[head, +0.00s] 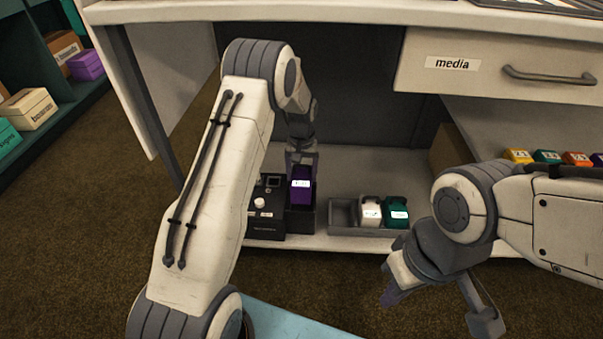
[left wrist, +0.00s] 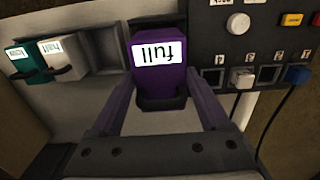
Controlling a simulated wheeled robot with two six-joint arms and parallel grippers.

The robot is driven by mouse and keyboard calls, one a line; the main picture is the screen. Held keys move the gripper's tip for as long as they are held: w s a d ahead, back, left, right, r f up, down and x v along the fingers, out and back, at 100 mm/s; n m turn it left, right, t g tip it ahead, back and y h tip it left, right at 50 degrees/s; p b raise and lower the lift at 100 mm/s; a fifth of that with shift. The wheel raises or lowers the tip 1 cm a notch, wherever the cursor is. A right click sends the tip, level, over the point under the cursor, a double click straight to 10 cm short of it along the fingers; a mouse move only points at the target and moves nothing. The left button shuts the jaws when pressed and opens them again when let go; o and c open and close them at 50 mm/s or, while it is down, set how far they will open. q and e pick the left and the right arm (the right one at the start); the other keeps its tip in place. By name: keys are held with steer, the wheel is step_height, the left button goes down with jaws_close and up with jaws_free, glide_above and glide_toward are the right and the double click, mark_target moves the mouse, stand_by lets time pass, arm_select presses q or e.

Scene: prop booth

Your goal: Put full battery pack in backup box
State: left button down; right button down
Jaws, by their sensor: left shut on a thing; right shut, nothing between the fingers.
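A purple battery pack (head: 301,188) stands upright with a white label. The label reads "full" in the left wrist view (left wrist: 158,52). My left gripper (head: 300,160) is shut on this pack from above. The pack's lower end is at a dark open-topped holder (head: 300,222) on the low shelf; I cannot tell how deep it sits. I see no readable "backup" label. A grey tray (head: 344,217) to the right holds a white "half" pack (head: 371,211) and a teal pack (head: 396,211). My right gripper (head: 391,296) is shut and empty, out in front of the shelf.
The "media" drawer (head: 497,70) and desktop overhang the shelf. Several coloured labelled blocks (head: 547,157) stand at right. Boxes fill a rack at far left.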

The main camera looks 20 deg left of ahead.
arm_select(q)
steer(key=shift+f, duration=0.3)
steer(key=shift+f+b, duration=0.95)
steer(key=shift+f, duration=1.8)
steer(key=shift+f, duration=0.35)
jaws_free()
steer(key=shift+f, duration=0.1)
step_height(320, 180, up, 11)
steer(key=p, duration=0.5)
steer(key=shift+f, duration=0.15)
steer(key=shift+a, duration=0.1)
